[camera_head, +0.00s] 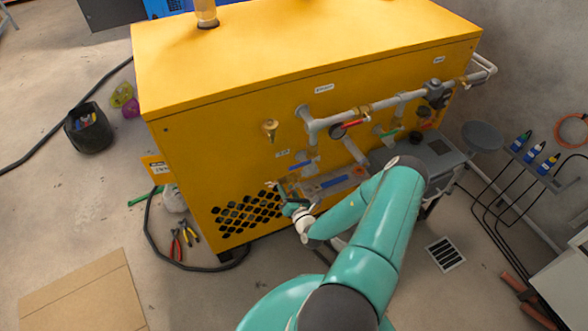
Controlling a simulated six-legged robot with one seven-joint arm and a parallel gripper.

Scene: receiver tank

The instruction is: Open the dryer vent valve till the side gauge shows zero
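The yellow dryer cabinet (215,150) fills the middle, with grey pipework (350,118) on its front face. A red-handled valve (355,123) sits on the upper pipe, a green-handled valve (388,133) hangs to its right, and a blue-handled valve (302,164) is lower left. I cannot tell which is the vent valve, as the labels are too small to read. A dark round part (338,131) beside the red handle may be a gauge; no dial reads. My gripper (278,190) is just below the blue handle, apparently apart from it; its finger opening is unclear.
A grey bench (436,157) stands right of the pipework, near a round stool (482,136). A black bucket (89,130), pliers (182,240), a dark hose (150,225) and cardboard (82,295) lie on the left floor. A floor drain (445,253) is right.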

